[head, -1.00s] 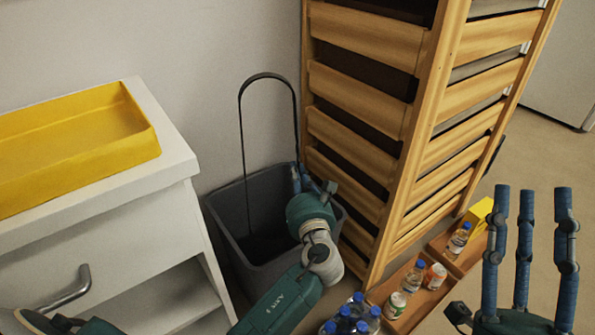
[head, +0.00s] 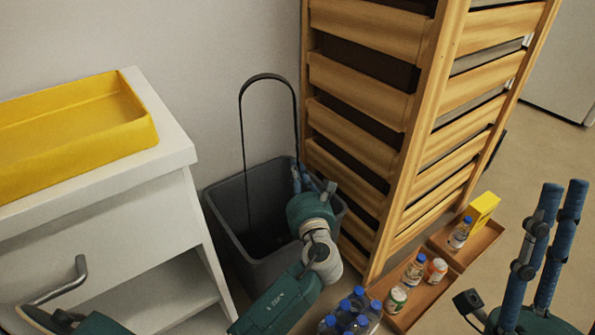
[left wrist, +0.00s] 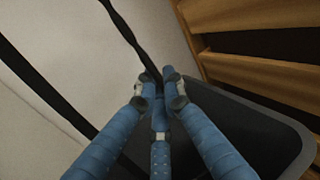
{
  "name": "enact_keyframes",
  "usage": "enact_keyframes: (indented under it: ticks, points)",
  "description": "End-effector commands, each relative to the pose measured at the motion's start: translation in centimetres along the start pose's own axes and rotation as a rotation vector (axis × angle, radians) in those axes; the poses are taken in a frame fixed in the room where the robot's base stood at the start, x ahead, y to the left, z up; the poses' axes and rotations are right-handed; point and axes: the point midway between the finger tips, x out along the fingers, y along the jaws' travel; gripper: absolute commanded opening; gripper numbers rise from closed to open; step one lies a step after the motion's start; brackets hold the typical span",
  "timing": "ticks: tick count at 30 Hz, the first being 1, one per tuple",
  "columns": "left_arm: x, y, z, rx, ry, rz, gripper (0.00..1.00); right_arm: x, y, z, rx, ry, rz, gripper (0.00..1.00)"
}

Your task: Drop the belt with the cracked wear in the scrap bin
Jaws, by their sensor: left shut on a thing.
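A thin black belt (head: 268,77) hangs as a tall narrow loop, with its lower part down inside the dark grey bin (head: 225,207). My left gripper (head: 300,180) is at the bin's right side and is shut on the belt. The left wrist view shows the blue fingers (left wrist: 160,95) closed on the black strap (left wrist: 130,35), with the bin rim (left wrist: 298,140) at the lower right. Cracks on the belt cannot be made out. My right gripper (head: 548,255) is at the lower right, its fingers spread apart and empty, partly cut off by the frame.
A wooden slatted rack (head: 360,115) stands close to the bin's right. A white cabinet (head: 180,150) with a yellow tray (head: 150,130) is at the left. Bottles (head: 414,270), cans (head: 436,272) and a yellow box (head: 483,207) are in low wooden trays on the floor.

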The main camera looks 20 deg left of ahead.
Motion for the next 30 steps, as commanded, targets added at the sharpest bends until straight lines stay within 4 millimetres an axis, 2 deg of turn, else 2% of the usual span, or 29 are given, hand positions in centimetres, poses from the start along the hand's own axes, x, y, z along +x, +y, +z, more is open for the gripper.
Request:
enact_keyframes:
  ticks: [7,8,9,11,30]
  points:
    - [0.01,0.01,0.03,0.000,-0.001,0.000,0.00,0.01,-0.01,-0.03,0.000,0.002,0.000,0.40]
    - [0.01,0.01,0.03,0.000,-0.001,0.000,0.13,0.01,-0.01,-0.03,0.000,0.001,0.000,0.40]
    - [0.01,0.01,0.03,0.000,-0.001,0.000,0.21,0.01,-0.01,-0.03,0.000,0.001,0.000,0.40]
    - [0.01,0.01,0.03,0.000,-0.001,0.000,0.29,0.01,0.00,-0.03,0.000,0.001,0.000,0.40]
    - [0.01,0.01,0.02,0.000,0.000,0.000,0.29,0.03,-0.01,-0.06,0.000,0.002,0.000,0.40]
